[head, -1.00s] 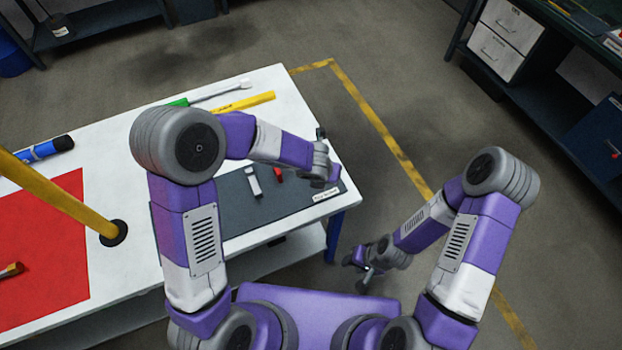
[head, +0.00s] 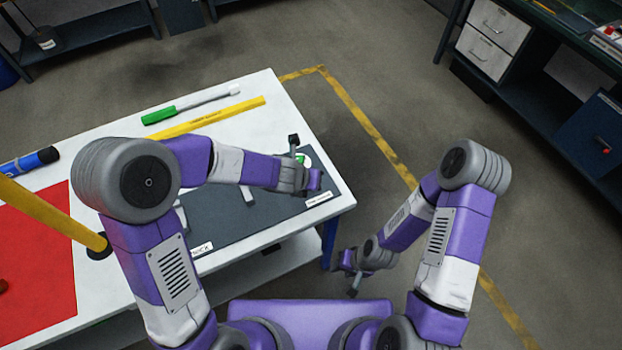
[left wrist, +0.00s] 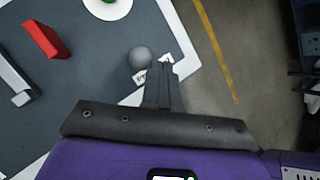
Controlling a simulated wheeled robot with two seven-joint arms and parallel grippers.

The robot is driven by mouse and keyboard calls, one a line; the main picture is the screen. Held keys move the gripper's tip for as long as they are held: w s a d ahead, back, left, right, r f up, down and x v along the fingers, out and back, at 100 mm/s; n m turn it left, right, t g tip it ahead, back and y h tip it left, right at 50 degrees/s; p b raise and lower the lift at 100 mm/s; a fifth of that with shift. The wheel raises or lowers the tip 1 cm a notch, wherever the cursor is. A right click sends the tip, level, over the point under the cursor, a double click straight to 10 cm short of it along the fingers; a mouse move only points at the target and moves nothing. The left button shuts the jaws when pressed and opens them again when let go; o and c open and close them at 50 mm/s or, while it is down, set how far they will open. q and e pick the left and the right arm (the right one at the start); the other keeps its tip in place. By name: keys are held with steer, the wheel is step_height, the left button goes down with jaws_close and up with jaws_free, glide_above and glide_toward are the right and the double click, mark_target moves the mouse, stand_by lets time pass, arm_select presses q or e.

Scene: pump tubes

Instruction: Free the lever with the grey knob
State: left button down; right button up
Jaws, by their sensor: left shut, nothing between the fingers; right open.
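The grey knob (left wrist: 140,57) is a round ball near the mat's right edge in the left wrist view. In the head view my left arm hides it, and its lever cannot be made out. My left gripper (left wrist: 163,68) is shut and empty, its fingertips just right of the knob. I cannot tell whether they touch it. The left gripper also shows over the mat's right end in the head view (head: 314,180). My right gripper (head: 346,270) is open and empty, off the table beyond its right front corner.
The dark mat (head: 225,225) also bears a red block (left wrist: 43,40), a pale bar (left wrist: 14,84) and a white disc (left wrist: 108,8) with a green part. A yellow bar (head: 210,118) and a green-handled tool (head: 160,116) lie behind. A yellow post (head: 50,215) stands left.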

arm_select(q)
steer(key=shift+r, duration=0.25)
steer(key=s+r+p, duration=0.5)
steer(key=r+p, duration=0.1)
steer(key=r, duration=0.4)
steer(key=shift+s+d+r+p, duration=0.3)
steer(key=shift+s+p, duration=0.05)
steer(key=shift+p, duration=0.05)
steer(key=shift+f, duration=0.1)
